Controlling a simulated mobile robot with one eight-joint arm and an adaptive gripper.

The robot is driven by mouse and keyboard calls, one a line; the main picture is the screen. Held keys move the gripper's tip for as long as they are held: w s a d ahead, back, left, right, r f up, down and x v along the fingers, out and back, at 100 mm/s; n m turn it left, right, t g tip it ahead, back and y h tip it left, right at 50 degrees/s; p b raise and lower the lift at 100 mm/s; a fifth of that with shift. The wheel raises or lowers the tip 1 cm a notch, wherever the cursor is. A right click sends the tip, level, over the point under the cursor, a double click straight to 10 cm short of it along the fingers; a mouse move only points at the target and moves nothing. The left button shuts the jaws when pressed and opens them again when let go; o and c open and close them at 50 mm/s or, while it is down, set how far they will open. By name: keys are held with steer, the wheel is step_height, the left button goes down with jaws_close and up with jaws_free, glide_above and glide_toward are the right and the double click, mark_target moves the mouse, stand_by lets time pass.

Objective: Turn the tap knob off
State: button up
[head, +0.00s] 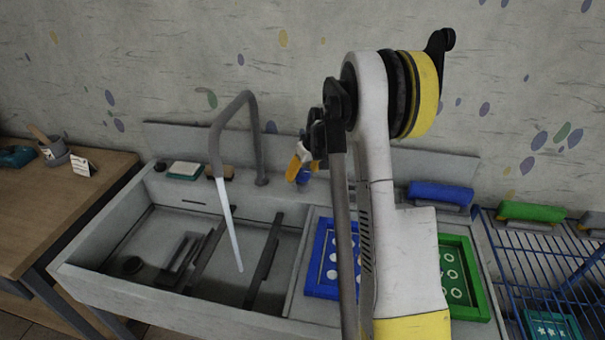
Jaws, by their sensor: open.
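The grey curved tap (254,130) stands at the back of the sink, and a pale stream of water (229,225) runs from its spout into the basin. A small blue piece (304,176), apparently the tap knob, shows behind the basin to the right of the tap's base. My gripper (297,166) is open, with its yellow and white end right at this blue piece. The black wrist and arm hide part of that area. I cannot tell whether the fingers touch the knob or stand around it.
The sink basin (160,235) holds dark bars. A blue tray (322,262) and a green tray (474,285) lie right of it, partly behind my arm. Blue (440,193) and green (532,212) rolls lie at the back. A wire rack (525,255) stands right; a wooden table (50,205) stands left.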

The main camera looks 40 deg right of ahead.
steer(key=c, duration=1.2)
steer(key=shift+m, duration=0.3)
steer(key=m+h, duration=0.2)
steer(key=m, duration=0.2)
steer(key=shift+g, duration=0.4)
steer(key=m+g+h, duration=0.1)
steer(key=m, duration=0.6)
steer(key=m+g+h, duration=0.1)
steer(key=m, duration=0.1)
steer(key=shift+m+g+p, duration=0.3)
steer(key=shift+m+g, duration=0.7)
steer(key=shift+m, duration=1.2)
